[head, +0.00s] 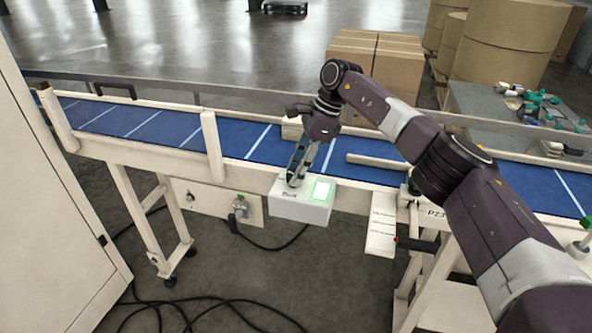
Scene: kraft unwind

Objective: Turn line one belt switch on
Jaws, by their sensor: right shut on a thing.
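A white switch box (300,209) is fixed on the near side of the blue conveyor belt (165,127). Dark lettering on the box is too small to read. My left gripper is not in view.
A grey fitting with a cable (240,207) sits on a panel left of the box. A pale bar (377,161) lies across the belt. A white cabinet (50,210) stands at left. Cardboard boxes (398,75) stand behind the belt. Black cables (200,302) lie on the floor.

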